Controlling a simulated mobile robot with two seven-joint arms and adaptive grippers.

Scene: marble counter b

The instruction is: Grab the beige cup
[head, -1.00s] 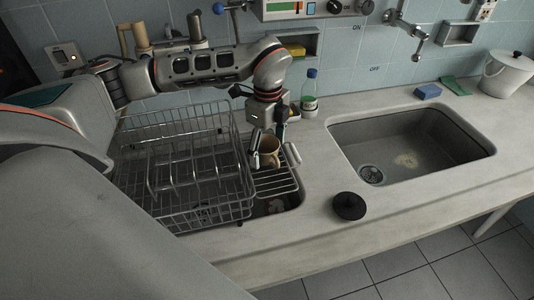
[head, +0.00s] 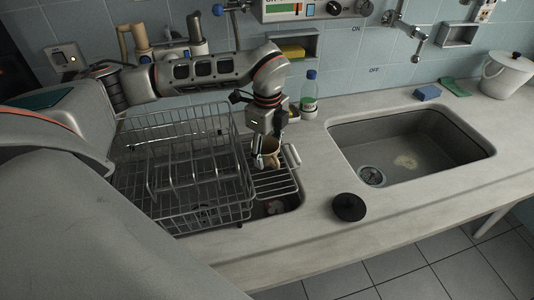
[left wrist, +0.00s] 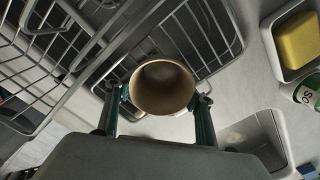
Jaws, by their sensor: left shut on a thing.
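The beige cup (head: 271,154) stands upright at the wire rack over the left basin, just right of the dish rack. My left gripper (head: 266,155) comes down from above and is shut on the cup. In the left wrist view the cup (left wrist: 162,86) shows its open mouth, and it looks empty. The fingers of the left gripper (left wrist: 160,105) lie on opposite sides of its wall. I cannot tell whether the cup still touches the rack. My right gripper is not in view.
The metal dish rack (head: 190,175) stands close left of the cup. A bottle (head: 309,92) stands behind, and a black round lid (head: 348,207) lies on the counter in front. The counter between is mostly clear.

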